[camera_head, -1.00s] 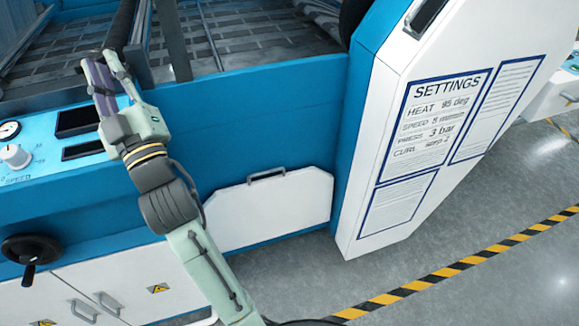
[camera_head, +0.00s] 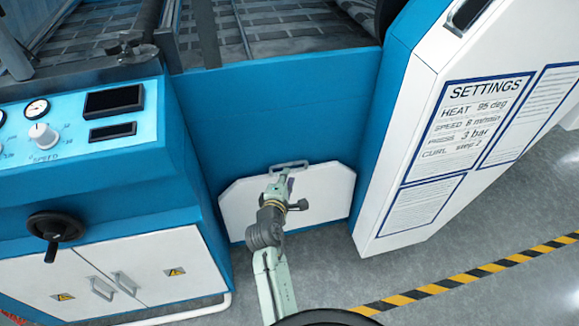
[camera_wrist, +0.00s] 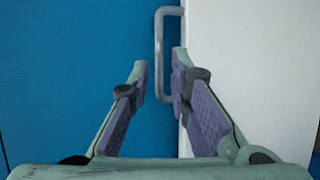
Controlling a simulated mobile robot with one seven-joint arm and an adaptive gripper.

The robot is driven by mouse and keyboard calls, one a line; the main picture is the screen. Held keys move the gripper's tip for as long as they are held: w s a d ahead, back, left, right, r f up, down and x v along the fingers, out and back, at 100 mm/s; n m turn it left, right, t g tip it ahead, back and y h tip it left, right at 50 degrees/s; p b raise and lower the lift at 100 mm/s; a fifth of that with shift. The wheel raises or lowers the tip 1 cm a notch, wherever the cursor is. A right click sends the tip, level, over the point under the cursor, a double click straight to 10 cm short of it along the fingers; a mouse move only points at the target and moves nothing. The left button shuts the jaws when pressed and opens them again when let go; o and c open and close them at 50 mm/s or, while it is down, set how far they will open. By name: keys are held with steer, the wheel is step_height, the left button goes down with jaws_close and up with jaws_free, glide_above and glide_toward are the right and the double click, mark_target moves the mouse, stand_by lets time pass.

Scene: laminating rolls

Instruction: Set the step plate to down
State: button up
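The step plate (camera_head: 325,190) is a white panel with cut upper corners, standing upright against the blue front of the machine in the head view. It has a grey bar handle (camera_head: 290,166) at its top edge. My gripper (camera_head: 281,183) is in front of the plate, just below the handle in the head view. In the wrist view my gripper (camera_wrist: 160,85) is open, with its two purple-padded fingers apart. The handle (camera_wrist: 160,60) shows between and beyond the fingertips, beside the white plate (camera_wrist: 250,70). I cannot tell whether a finger touches the handle.
A blue control panel (camera_head: 75,125) with gauges and a knob stands at the left, above a black handwheel (camera_head: 54,228) and white cabinet doors (camera_head: 130,270). A white settings panel (camera_head: 420,200) juts out at the right. Grey floor with a striped line (camera_head: 470,275) is clear.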

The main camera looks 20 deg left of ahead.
steer(key=x, duration=0.6)
steer(key=shift+w+p, duration=0.1)
steer(key=shift+p, duration=0.2)
steer(key=shift+c, duration=0.2)
jaws_close()
steer(key=shift+a, duration=0.1)
